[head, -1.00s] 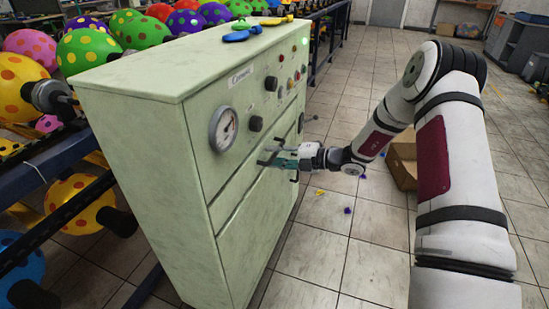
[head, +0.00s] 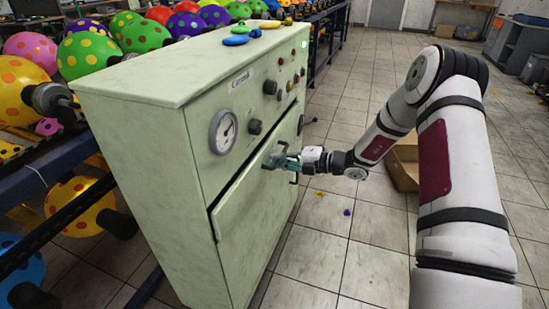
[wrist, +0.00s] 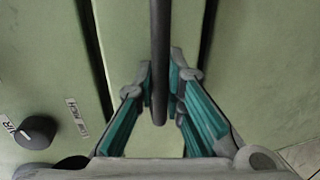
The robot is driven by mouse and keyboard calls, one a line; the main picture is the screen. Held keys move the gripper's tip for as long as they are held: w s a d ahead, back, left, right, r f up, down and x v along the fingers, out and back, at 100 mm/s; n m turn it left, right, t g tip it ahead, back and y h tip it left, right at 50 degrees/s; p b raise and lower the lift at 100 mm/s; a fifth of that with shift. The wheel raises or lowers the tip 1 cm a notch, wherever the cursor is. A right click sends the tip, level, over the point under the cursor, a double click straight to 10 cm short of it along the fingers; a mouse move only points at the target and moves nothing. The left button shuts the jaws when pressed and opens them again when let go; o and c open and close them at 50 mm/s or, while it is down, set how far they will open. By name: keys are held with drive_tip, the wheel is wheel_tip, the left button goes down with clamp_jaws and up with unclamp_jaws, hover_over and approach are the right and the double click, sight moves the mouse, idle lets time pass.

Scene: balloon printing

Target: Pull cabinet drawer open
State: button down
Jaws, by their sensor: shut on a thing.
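The pale green cabinet (head: 150,150) stands in the middle of the head view. Its drawer front (head: 245,204) sits slightly out from the body, with a dark gap along its upper and left edges. In the wrist view the drawer front (wrist: 128,40) shows dark gaps on both sides. A dark bar handle (wrist: 160,50) runs down the middle of that view, between the teal-padded fingers of my gripper (wrist: 161,72). My gripper (head: 277,161) is shut on the handle at the cabinet's front. The fingers partly hide the handle in the head view.
A gauge (head: 222,132), knobs and lights are on the cabinet face above the drawer. A cardboard box (head: 404,168) stands on the floor behind my arm. Tiled floor (head: 350,245) before the cabinet is mostly clear.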

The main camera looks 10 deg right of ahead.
drive_tip(key=f+p+v, duration=0.3)
drive_tip(key=p+v, duration=0.1)
drive_tip(key=v, duration=1)
drive_tip(key=shift+s+d, duration=0.25)
drive_tip(key=shift+d, duration=0.1)
drive_tip(key=c, duration=1.6)
unclamp_jaws()
drive_tip(key=shift+c, duration=0.2)
drive_tip(key=v, duration=1.2)
drive_tip(key=shift+d, duration=0.1)
